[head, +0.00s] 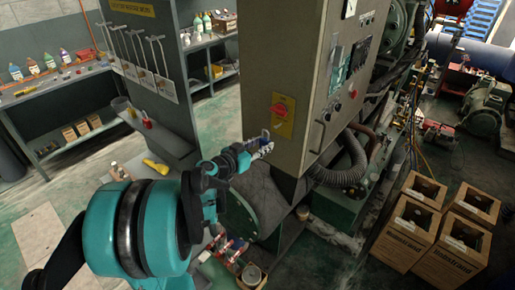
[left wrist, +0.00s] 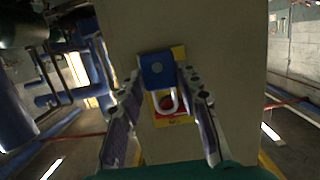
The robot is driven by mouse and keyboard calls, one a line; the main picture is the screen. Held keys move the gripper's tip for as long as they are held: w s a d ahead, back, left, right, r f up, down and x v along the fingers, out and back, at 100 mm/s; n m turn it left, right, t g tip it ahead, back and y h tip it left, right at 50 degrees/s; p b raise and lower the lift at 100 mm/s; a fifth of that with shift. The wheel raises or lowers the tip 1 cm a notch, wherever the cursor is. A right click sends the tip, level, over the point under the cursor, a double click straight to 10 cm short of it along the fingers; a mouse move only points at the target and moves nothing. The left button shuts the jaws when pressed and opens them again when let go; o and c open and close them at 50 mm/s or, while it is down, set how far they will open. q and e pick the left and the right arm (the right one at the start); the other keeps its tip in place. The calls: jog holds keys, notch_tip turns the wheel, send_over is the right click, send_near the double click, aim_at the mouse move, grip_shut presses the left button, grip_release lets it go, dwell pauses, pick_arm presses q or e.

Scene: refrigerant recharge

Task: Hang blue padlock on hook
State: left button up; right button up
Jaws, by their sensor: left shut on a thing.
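The blue padlock (left wrist: 156,71) is between the fingertips of my left gripper (left wrist: 160,78) in the left wrist view, with its pale shackle pointing down in that picture. In the head view my left gripper (head: 263,146) is shut on the padlock, close in front of the tall grey cabinet (head: 276,60). A yellow sign with a red disc (head: 282,115) is on the cabinet face just above the gripper. In the left wrist view this sign (left wrist: 177,121) shows behind the shackle. I cannot make out the hook. My right gripper is not in view.
A grey shelf unit (head: 160,80) with hanging tools stands left of the cabinet. Thick hoses (head: 345,165) and machinery are to its right. Several cardboard boxes (head: 410,225) stand on the floor at lower right. Open floor (head: 220,110) lies between shelf and cabinet.

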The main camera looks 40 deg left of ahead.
pick_arm(q)
jog(key=shift+r+x, duration=0.2)
jog(key=shift+x, duration=0.9)
jog(key=shift+r+x, duration=0.2)
jog(key=shift+x, duration=0.95)
jog(key=shift+r+x, duration=0.25)
jog(key=shift+x, duration=0.85)
jog(key=shift+w+f, duration=0.15)
jog(key=shift+w, duration=0.15)
jog(key=shift+s+f+b, duration=0.1)
jog(key=shift+f+b, duration=0.3)
jog(key=shift+b, duration=0.15)
jog(key=o, duration=1.1)
